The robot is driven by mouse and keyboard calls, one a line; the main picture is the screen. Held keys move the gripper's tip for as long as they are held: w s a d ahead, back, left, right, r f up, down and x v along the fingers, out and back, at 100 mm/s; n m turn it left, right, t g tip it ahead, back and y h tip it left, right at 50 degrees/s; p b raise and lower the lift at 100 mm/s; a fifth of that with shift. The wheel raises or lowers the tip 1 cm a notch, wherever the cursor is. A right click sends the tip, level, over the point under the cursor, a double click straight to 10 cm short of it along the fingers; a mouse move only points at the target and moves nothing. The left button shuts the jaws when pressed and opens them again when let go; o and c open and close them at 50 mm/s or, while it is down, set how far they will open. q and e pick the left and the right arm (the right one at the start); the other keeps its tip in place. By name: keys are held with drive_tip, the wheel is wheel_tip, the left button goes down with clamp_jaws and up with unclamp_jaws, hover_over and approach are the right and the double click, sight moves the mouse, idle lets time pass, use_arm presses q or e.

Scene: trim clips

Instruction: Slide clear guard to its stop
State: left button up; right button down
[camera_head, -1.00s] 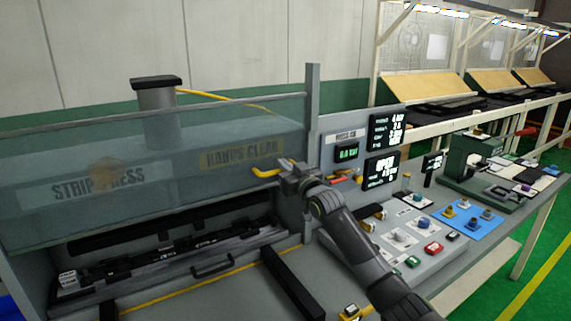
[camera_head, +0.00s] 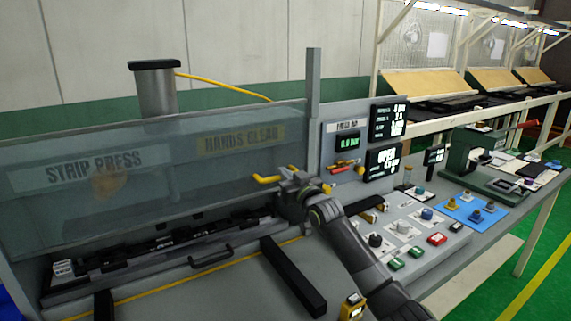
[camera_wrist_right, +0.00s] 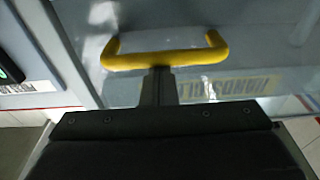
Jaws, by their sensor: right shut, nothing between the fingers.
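The clear guard (camera_head: 130,205) is a see-through panel across the front of the strip press, partly lowered over its opening. It carries STRIP PRESS and HANDS CLEAR labels. Its yellow handle (camera_head: 266,180) is near its right end. My right gripper (camera_head: 284,180) is shut and empty at the handle. In the right wrist view the shut fingers (camera_wrist_right: 159,75) reach the middle of the yellow handle (camera_wrist_right: 165,59); I cannot tell if they touch it. My left gripper is not in view.
A grey post (camera_head: 313,85) stands right of the guard. The control panel (camera_head: 405,238) with buttons and lit displays is to the right. A dark bar (camera_head: 292,278) lies on the bench in front. A green hand press (camera_head: 475,160) stands farther right.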

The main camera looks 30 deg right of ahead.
use_arm(q)
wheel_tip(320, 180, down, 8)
drive_tip(key=b, duration=0.7)
use_arm(e)
wheel_tip(320, 180, down, 10)
drive_tip(key=shift+f, duration=0.2)
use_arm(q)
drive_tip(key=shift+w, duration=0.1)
use_arm(e)
drive_tip(key=shift+r, duration=0.15)
wheel_tip(320, 180, up, 4)
drive_tip(key=p, duration=0.4)
drive_tip(key=s+f+b, duration=0.2)
drive_tip(key=s, duration=0.7)
drive_tip(key=s+a+r+g+p, duration=0.1)
drive_tip(key=a+r+g+p, duration=0.35)
drive_tip(key=a+p, duration=0.2)
use_arm(q)
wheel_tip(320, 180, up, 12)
drive_tip(key=p, duration=0.4)
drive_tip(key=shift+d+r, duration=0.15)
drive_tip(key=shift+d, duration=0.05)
use_arm(e)
drive_tip(key=w+f, duration=0.5)
drive_tip(key=w, duration=0.4)
drive_tip(key=shift+w+f+t, duration=0.25)
drive_tip(key=shift+t, duration=0.1)
